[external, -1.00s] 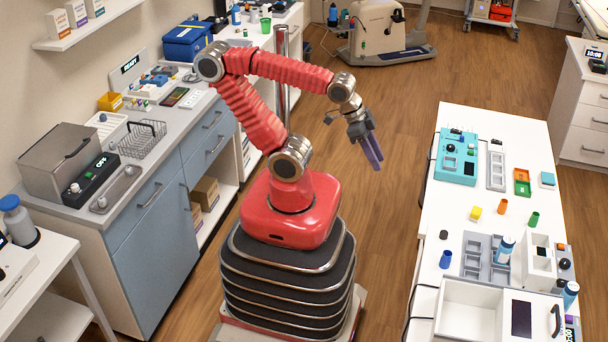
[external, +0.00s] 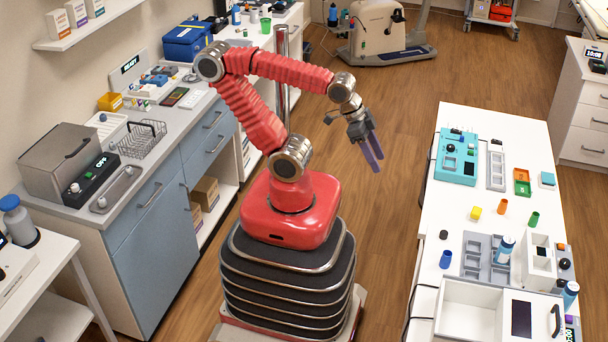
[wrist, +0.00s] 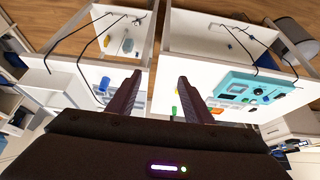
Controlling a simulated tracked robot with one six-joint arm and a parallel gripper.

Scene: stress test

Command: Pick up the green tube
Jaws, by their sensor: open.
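The green tube (external: 534,219) stands on the white table at the right, to the right of an orange tube (external: 502,206). My gripper (external: 373,162) is in the air left of that table, well apart from the tube, with its fingers pointing down. In the wrist view my gripper (wrist: 160,80) is open and empty, its two dark fingers spread.
Wooden floor lies open between my base and the table.

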